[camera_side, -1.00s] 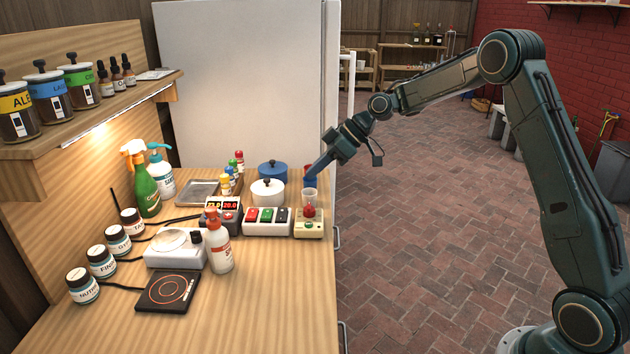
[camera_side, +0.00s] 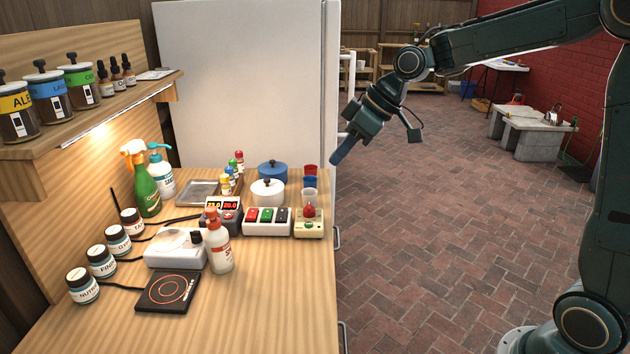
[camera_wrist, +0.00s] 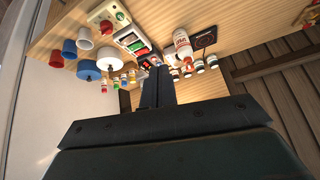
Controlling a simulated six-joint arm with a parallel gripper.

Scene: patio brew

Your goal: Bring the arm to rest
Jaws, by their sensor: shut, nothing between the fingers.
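My gripper (camera_side: 338,158) is shut and empty. In the side view it hangs in the air just past the right edge of the wooden counter (camera_side: 270,315), tilted down to the left. In the wrist view the shut fingers of my gripper (camera_wrist: 156,78) point toward the counter, with nothing between them. My arm reaches in from the right, its upper part running out of the top of the side view.
A button box (camera_side: 308,224) and a white bottle (camera_side: 219,243) stand nearer.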

